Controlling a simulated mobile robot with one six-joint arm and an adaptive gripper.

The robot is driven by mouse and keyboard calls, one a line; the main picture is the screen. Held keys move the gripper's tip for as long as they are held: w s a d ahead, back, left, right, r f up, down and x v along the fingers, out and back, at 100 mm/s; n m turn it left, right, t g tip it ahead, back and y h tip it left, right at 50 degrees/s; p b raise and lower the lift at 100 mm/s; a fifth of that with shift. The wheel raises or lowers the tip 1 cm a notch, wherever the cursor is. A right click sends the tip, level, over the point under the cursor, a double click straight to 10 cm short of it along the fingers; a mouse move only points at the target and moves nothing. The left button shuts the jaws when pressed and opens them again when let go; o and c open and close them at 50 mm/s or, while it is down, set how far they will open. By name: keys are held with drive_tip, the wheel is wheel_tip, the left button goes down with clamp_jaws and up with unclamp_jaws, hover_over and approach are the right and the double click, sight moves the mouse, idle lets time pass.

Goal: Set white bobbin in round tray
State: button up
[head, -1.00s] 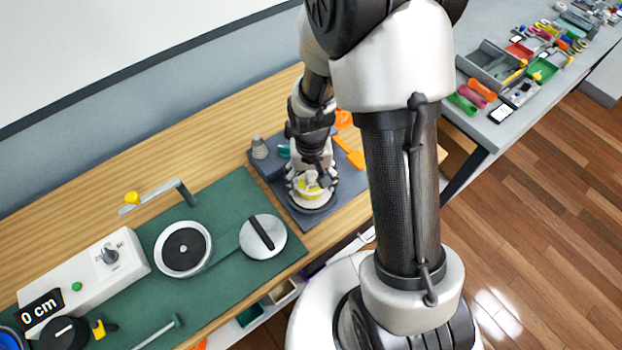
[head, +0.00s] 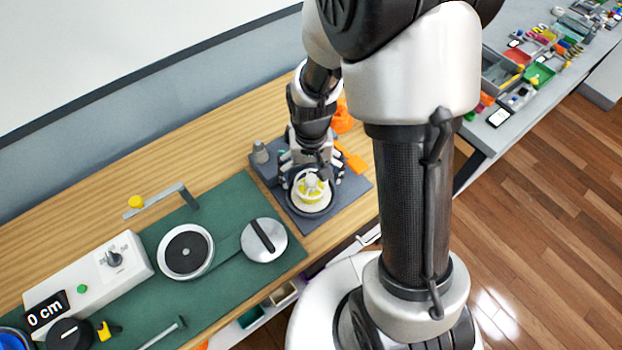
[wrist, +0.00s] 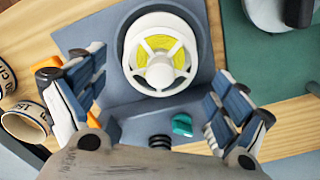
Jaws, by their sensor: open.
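The white bobbin (head: 311,186), with yellow showing between its spokes, stands in the round tray (head: 313,213), which has a dark rim. In the wrist view the bobbin (wrist: 160,66) is face-on, with the tray's rim (wrist: 205,48) around it. My gripper (head: 309,168) is just behind the bobbin. In the wrist view my gripper (wrist: 155,92) is open, with its fingers spread wide to either side below the bobbin and apart from it. Nothing is held. The bobbin's underside is hidden.
A green mat (head: 232,200) with a white reel (head: 186,251) and a silver disc (head: 264,240) lies to the left. Two labelled rolls (wrist: 22,122) show in the wrist view.

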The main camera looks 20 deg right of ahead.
wheel_tip(320, 180, up, 7)
drive_tip(key=shift+r+p, duration=0.1)
drive_tip(key=shift+p, duration=0.75)
drive_tip(key=s+r+n+t, duration=0.2)
drive_tip(key=s+r+t, duration=0.2)
drive_tip(key=s+r, duration=1.1)
wheel_tip(320, 180, up, 4)
drive_tip(key=shift+s+n+t, duration=0.15)
drive_tip(key=shift+n+t, duration=0.15)
drive_tip(key=shift+f, duration=0.1)
drive_tip(key=shift+f, duration=0.15)
